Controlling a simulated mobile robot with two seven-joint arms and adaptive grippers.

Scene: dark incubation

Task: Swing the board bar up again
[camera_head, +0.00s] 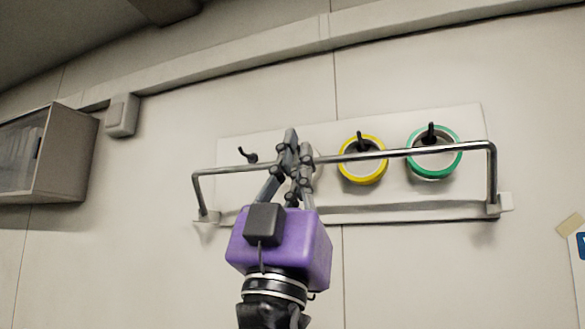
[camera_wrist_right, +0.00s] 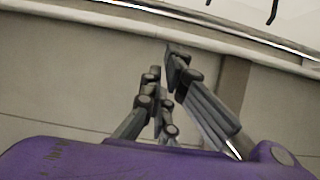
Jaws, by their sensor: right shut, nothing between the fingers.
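The board bar (camera_head: 400,152) is a shiny metal U-shaped rod. Its two legs rise from brackets at the board's lower corners, and its long span crosses in front of the white board (camera_head: 390,119). In the right wrist view the bar (camera_wrist_right: 225,29) runs across the top, beyond the fingertips. My right gripper (camera_head: 295,150), with a purple body, reaches up from below and covers part of the span left of centre. Its fingers (camera_wrist_right: 172,68) are closed together and empty. Whether they touch the bar I cannot tell. My left gripper is out of view.
A yellow ring (camera_head: 379,176) and a green ring (camera_head: 452,172) hang on dark hooks behind the bar. A bare hook (camera_head: 248,155) is at the left. A wall cabinet (camera_head: 67,152) is at far left.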

